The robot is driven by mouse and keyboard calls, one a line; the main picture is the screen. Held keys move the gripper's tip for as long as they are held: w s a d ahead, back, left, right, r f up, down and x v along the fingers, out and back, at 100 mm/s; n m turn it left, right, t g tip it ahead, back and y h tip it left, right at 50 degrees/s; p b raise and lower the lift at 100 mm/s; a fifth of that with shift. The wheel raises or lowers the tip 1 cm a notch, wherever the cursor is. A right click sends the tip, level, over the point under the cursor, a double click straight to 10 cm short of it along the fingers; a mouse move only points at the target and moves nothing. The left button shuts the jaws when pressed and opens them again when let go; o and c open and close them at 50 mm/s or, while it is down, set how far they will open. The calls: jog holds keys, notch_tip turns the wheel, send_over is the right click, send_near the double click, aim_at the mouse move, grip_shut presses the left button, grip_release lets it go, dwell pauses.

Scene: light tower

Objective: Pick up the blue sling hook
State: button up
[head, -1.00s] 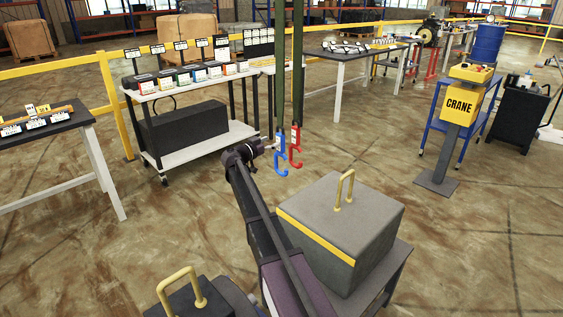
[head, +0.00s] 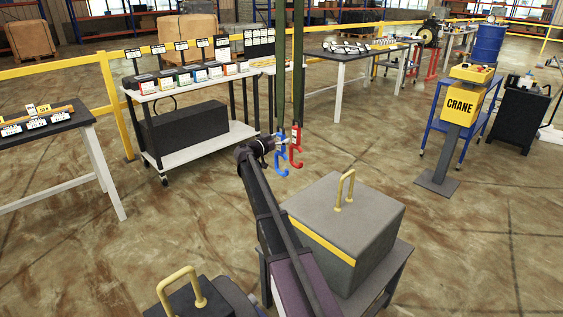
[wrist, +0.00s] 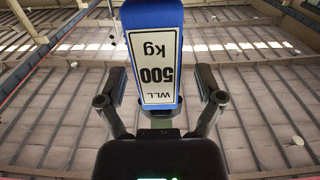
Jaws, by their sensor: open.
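The blue sling hook (head: 281,165) hangs from a dark green sling, just left of the red hook (head: 296,148) on its own sling. In the wrist view the blue hook's body (wrist: 152,14) shows large and close, with a white label reading WLL 500 kg upside down. My gripper (wrist: 161,84) is open, with one finger on each side of the blue body and small gaps visible. In the head view my gripper (head: 270,146) reaches the blue hook from the left and partly covers its upper part.
A grey block with a yellow handle (head: 345,215) stands on a stand below and right of the hooks. A black block with a handle (head: 185,300) is at the bottom. A white cart (head: 205,143) stands behind left. The yellow crane console (head: 458,105) is at right.

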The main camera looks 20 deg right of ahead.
aim_at(280, 130)
dwell(0.4)
grip_shut()
jog(key=shift+r, duration=0.2)
jog(key=shift+r+p, duration=1.55)
jog(key=shift+p, duration=0.25)
jog(key=shift+s+r, duration=0.1)
jog(key=s+a+r+p, duration=0.1)
jog(key=s+a, duration=0.1)
jog(key=s, duration=1.3)
jog(key=shift+s+a+r, duration=0.2)
jog(key=shift+s, duration=0.25)
